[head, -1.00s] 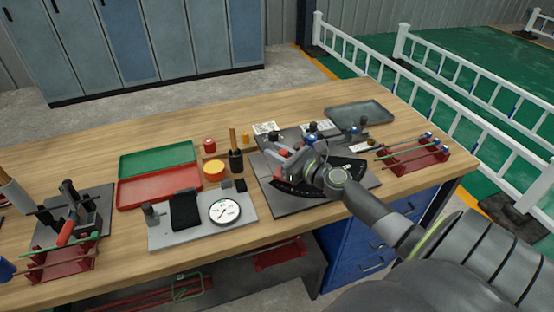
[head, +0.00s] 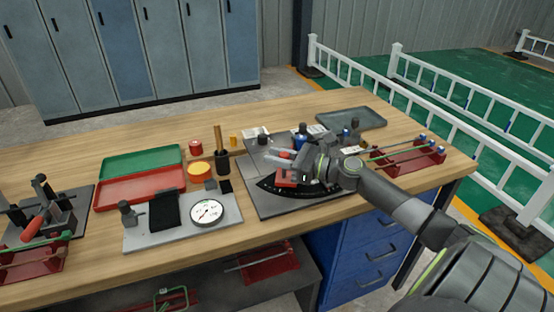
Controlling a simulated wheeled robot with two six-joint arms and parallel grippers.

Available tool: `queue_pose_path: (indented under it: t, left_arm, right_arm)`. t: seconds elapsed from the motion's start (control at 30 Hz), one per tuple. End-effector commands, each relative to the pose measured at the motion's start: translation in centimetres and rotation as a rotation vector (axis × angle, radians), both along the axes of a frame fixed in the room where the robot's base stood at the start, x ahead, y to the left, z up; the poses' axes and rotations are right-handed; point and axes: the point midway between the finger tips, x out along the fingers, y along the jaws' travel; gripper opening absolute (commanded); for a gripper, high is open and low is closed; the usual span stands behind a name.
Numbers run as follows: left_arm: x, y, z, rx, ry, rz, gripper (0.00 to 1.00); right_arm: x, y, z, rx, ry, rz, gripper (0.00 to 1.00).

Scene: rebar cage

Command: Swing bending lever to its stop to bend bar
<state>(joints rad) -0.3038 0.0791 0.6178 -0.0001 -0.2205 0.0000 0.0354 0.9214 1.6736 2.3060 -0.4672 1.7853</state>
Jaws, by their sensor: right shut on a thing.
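The bar bender stands on a dark base plate (head: 268,207) at the right part of the bench. Its black curved scale (head: 285,190) shows in front, with a red block (head: 285,177) above it. My right gripper (head: 300,168) reaches over the bender from the right and is shut, apparently on the bending lever. The wrist and fingers hide most of the lever and the bar, so I cannot tell the bar's bend or whether the lever touches a stop. My left gripper is not in view.
A red rack (head: 405,163) with bars stands right of the bender, close under my forearm. A grey tray (head: 352,120) lies behind. Left are a dial gauge plate (head: 160,238), a green tray (head: 150,162) and a red tray (head: 140,188). The bench front strip is mostly clear.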

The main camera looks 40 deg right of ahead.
Motion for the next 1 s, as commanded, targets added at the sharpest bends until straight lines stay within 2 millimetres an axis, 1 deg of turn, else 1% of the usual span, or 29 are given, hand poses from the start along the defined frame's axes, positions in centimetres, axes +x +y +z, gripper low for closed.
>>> queue_pose_path:
  t: [0.1, 0.27, 0.3, 0.43, 0.77, 0.87, 1.0]
  left_arm:
    - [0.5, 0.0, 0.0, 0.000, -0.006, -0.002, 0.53]
    - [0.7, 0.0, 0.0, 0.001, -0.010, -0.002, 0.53]
    - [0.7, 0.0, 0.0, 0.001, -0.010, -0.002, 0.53]
    - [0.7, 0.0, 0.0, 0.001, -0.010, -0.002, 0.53]
    - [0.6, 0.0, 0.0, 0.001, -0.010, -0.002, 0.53]
    - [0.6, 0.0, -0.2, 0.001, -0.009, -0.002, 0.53]
    - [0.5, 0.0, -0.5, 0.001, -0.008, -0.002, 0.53]
  right_arm:
    - [-0.1, 0.0, -0.1, -0.001, 0.004, 0.001, 0.00]
    - [-0.1, 0.0, -0.2, -0.001, 0.004, 0.001, 0.00]
    - [-0.1, 0.0, -0.2, -0.001, 0.004, 0.001, 0.30]
    - [-0.1, 0.0, -0.1, -0.001, 0.003, 0.000, 0.46]
    - [-0.1, -0.1, -0.1, -0.001, 0.001, 0.000, 0.46]
    - [-0.5, -0.3, -0.1, -0.001, 0.002, 0.000, 0.46]
    - [-1.5, -0.9, -0.2, -0.004, 0.002, 0.001, 0.46]
